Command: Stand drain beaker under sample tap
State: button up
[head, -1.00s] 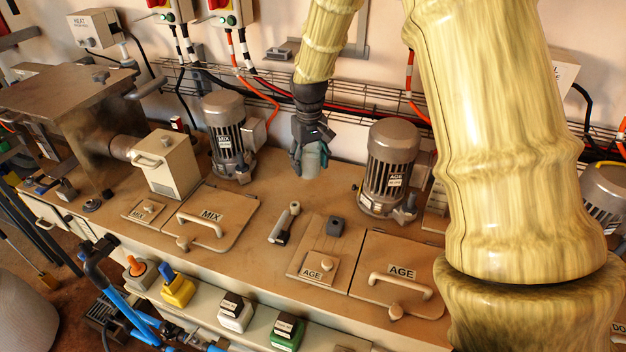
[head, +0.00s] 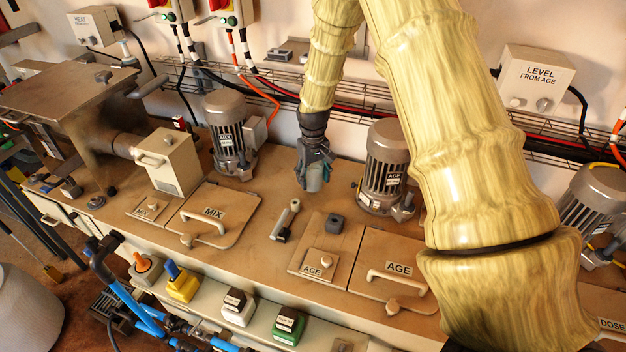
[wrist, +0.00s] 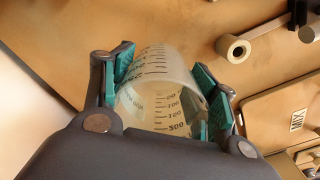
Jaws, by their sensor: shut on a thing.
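My gripper (head: 313,174) is shut on a clear, graduated drain beaker (head: 314,185). It holds the beaker above the tan deck, between the two grey motors. In the wrist view the teal pads of my gripper (wrist: 170,88) press the beaker (wrist: 158,92) from both sides. The beaker looks empty, and its black scale marks show. A small cream and grey pipe fitting (head: 285,221) with a dark end stands on the deck below the beaker in the picture, clear of it. It also shows in the wrist view (wrist: 234,47). I cannot tell whether it is the sample tap.
The MIX motor (head: 229,135) is left of the beaker; the AGE motor (head: 384,168) is close on its right. MIX hatch (head: 207,222) and AGE hatch (head: 385,285) have raised handles. A small dark block (head: 336,223) stands near the fitting. A wire cable tray runs along the back wall.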

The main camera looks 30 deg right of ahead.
jog(key=shift+w+d+f+p, duration=0.15)
jog(key=shift+f+p, duration=0.4)
jog(key=shift+f, duration=0.7)
jog(key=shift+f, duration=0.1)
jog(key=o, duration=1)
jog(key=shift+o, duration=0.2)
jog(key=shift+r, duration=0.2)
